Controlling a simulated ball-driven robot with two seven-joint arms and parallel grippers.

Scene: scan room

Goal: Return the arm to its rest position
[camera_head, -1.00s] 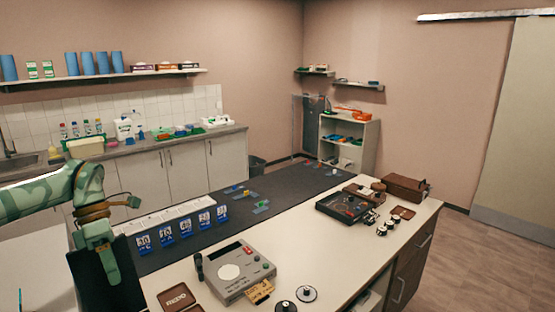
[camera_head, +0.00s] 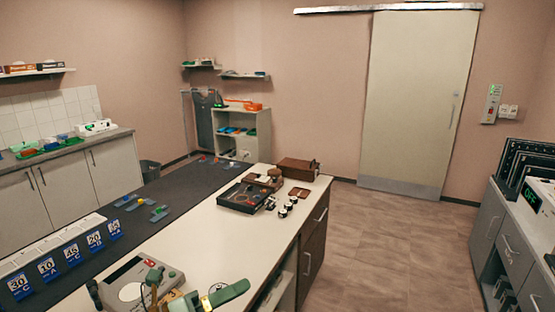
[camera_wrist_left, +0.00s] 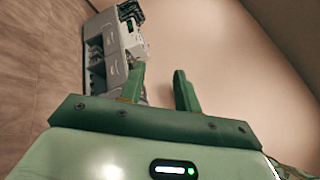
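My left gripper (camera_head: 200,281) shows at the bottom edge of the head view, in front of the grey device on the table. Its green fingers are spread, and I see nothing held between them. In the left wrist view the two green fingers (camera_wrist_left: 160,72) stand apart and empty, with the wall and a grey cabinet beyond them. Most of the left arm is out of the head view. My right gripper is not in view.
The white table with a dark mat (camera_head: 185,187) spans the lower left. On it stand the grey device (camera_head: 130,281), blue number cards (camera_head: 71,251) and a black tray (camera_head: 243,196). A grey cabinet (camera_head: 510,245) stands at right. Open floor (camera_head: 380,240) lies between.

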